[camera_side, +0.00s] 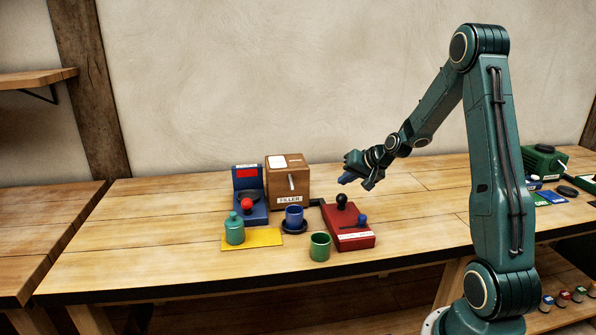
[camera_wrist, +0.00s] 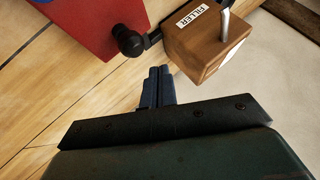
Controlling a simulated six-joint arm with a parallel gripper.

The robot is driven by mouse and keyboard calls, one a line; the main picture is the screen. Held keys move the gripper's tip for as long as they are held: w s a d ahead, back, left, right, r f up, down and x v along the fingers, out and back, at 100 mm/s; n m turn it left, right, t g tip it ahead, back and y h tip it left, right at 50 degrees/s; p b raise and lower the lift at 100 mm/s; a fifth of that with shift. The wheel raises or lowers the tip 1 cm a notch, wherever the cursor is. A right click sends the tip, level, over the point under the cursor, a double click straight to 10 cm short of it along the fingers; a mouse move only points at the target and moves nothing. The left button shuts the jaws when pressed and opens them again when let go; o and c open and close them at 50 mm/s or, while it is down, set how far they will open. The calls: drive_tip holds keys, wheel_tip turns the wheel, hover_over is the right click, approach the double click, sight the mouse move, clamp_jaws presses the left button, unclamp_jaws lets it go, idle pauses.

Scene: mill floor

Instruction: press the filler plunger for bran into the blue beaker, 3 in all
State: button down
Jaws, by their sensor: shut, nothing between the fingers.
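The filler (camera_side: 301,192) is a brown wooden box with a white label and a pale metal rod on its front. It also shows in the wrist view (camera_wrist: 190,50). A black round knob (camera_side: 341,200) stands by the red box, and in the wrist view the knob (camera_wrist: 127,40) lies left of the filler. I cannot tell which part is the plunger. The blue beaker (camera_side: 294,216) stands upright on a dark round dish (camera_side: 294,229) before the filler; its contents are hidden. My gripper (camera_side: 344,180) is shut and empty, in the air right of the filler; its fingertips (camera_wrist: 159,72) touch nothing.
The red box (camera_side: 357,241) carries a small blue knob. A green beaker (camera_side: 320,248) stands left of it. A blue device (camera_side: 242,184) with a red knob and a teal bottle (camera_side: 235,232) on a yellow mat (camera_side: 268,239) are left.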

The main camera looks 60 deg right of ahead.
sight(345, 197)
drive_tip(key=shift+f, duration=0.75)
drive_tip(key=shift+f, duration=1.45)
idle(3.4)
drive_tip(key=shift+r, duration=1.4)
drive_tip(key=shift+r, duration=0.1)
drive_tip(key=shift+r, duration=2.45)
